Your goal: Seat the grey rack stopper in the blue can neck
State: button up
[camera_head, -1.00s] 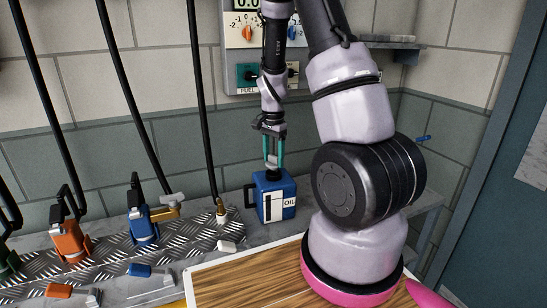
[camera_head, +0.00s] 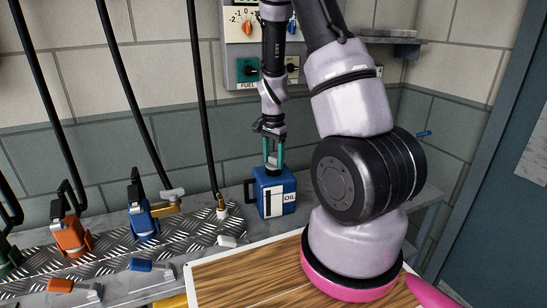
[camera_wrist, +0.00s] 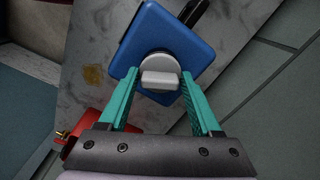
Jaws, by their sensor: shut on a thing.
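The blue can (camera_head: 275,196), with a white OIL label, stands upright on the grey bench below my gripper. The wrist view shows its blue top (camera_wrist: 148,48) from above. My gripper (camera_head: 273,160) points straight down with its teal fingers just at the can's top. It is shut on the grey stopper (camera_head: 272,159). In the wrist view my gripper (camera_wrist: 162,74) has the stopper's pale grip block (camera_wrist: 160,79) between its fingertips, over a round pale disc. The stopper is over the can neck. The neck is hidden, so I cannot tell how deep the stopper sits.
Orange (camera_head: 71,238) and blue (camera_head: 142,217) strapped nozzles stand on the tread plate at left, below black hoses. A brass-tipped hose (camera_head: 221,208) hangs beside the can. A control panel (camera_head: 247,72) is on the wall behind. A wooden board (camera_head: 250,282) lies in front.

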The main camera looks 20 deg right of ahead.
jog(key=o, duration=1.4)
jog(key=shift+f, duration=0.1)
notch_tip(320, 180, up, 11)
jog(key=shift+f, duration=0.1)
notch_tip(320, 180, up, 16)
jog(key=n+t+y, duration=0.2)
jog(key=n+t, duration=0.2)
send_over(273, 158)
jog(key=s+a, duration=0.4)
jog(key=s, duration=0.4)
jog(key=s+a+r+n+t, duration=0.1)
jog(key=s+r, duration=0.1)
jog(key=s, duration=0.2)
jog(key=s+a+r+n+t, duration=0.1)
jog(key=s+r+n, duration=0.1)
jog(key=s+r, duration=0.1)
jog(key=s+a+r+n+t, duration=0.1)
jog(key=s+r+n, duration=0.1)
jog(key=s, duration=0.2)
jog(key=shift+s+a+r, duration=0.2)
jog(key=shift+s+r, duration=0.05)
jog(key=shift+s, duration=0.05)
